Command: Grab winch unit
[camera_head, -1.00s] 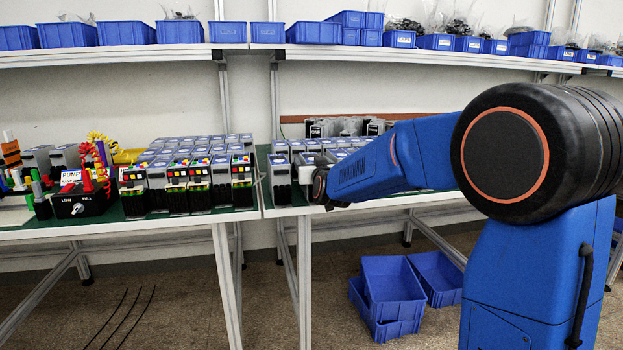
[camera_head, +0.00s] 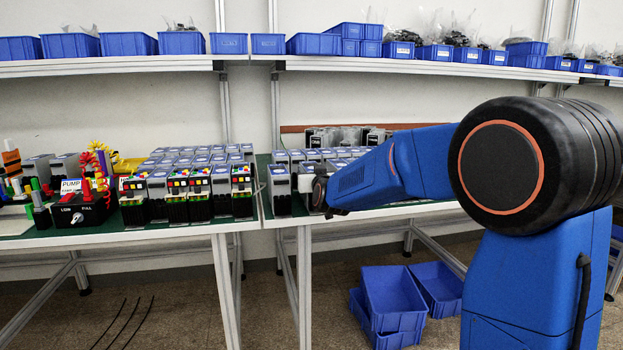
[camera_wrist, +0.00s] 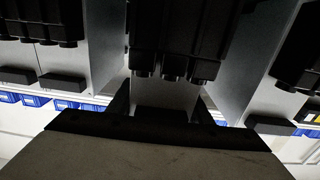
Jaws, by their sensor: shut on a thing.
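My gripper (camera_head: 306,184) is at the front row of grey and black units on the right-hand table, seen side-on. In the wrist view its fingers (camera_wrist: 162,112) are shut on a grey and black unit (camera_wrist: 172,45) with a row of black terminals at its lower end. I cannot read a winch label on it. In the head view my gripper and arm mostly hide this unit. I cannot tell whether it is lifted. Another grey and black unit (camera_head: 279,190) stands upright just left of my gripper.
More units (camera_head: 330,154) stand close behind and beside the gripper. The left table holds rows of units (camera_head: 200,185) with coloured tops and a black pump box (camera_head: 78,212). Blue bins (camera_head: 390,295) lie on the floor; more blue bins (camera_head: 313,44) line the shelf above.

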